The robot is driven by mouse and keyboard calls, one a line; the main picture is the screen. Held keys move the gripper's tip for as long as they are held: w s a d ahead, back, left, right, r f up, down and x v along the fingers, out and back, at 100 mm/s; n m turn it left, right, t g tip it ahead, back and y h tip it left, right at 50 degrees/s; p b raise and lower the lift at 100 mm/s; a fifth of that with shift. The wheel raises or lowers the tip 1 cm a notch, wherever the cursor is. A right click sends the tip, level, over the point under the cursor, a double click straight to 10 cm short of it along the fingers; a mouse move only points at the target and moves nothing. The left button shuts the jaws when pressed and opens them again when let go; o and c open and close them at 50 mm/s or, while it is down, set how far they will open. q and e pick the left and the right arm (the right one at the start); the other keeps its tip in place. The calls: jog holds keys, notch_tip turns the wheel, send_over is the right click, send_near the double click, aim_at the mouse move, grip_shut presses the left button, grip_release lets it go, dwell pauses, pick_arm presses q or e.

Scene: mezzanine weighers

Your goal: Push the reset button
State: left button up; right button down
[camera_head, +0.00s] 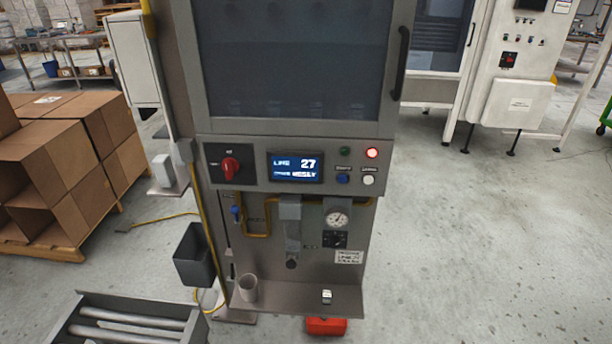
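A grey machine cabinet (320,140) stands in the middle of the view with a control strip below its dark window. At the right of the strip are a blue button (342,178) and a white button (368,180), side by side. Each has a small label above it; the lettering is too small to read surely, so I cannot tell for certain which is the reset button. Above them a red lamp (372,153) is lit and a green lamp (345,151) looks dark. Neither of my grippers shows.
A lit display (296,168) reads "LINE 27", left of the buttons; a red rotary switch (230,167) is further left. A door handle (401,63) rises above. Below are a gauge (336,219) and a shelf (300,296).

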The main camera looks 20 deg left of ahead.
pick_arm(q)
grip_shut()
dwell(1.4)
